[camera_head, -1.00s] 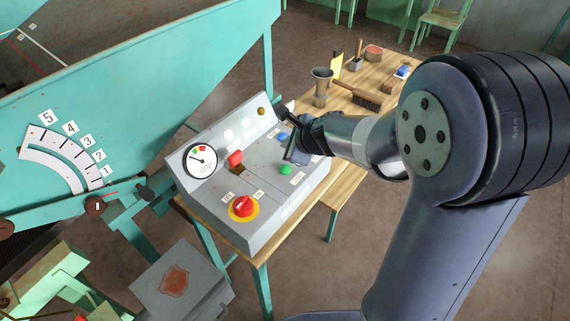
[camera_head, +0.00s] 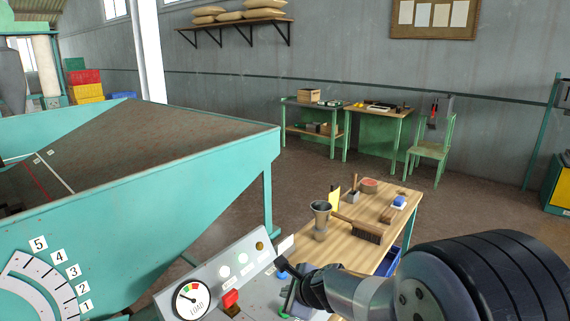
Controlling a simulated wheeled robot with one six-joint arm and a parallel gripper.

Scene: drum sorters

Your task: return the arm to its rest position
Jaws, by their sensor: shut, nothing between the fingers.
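My gripper (camera_head: 287,277) is at the bottom centre of the head view, at the end of my blue-grey arm. It is shut and empty, and hangs over the right part of the grey control box (camera_head: 245,262). I cannot tell if it touches the box. The box carries a round load gauge (camera_head: 191,300), a red switch (camera_head: 230,298) and pale lamps. The lower part of the box is cut off by the frame.
A wooden bench (camera_head: 352,250) beyond the gripper holds a metal cup (camera_head: 320,212), a brush (camera_head: 362,230) and small items. The teal sorter trough (camera_head: 180,190) fills the left. Green tables (camera_head: 377,135) and a chair (camera_head: 430,150) stand by the back wall. Open floor lies between.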

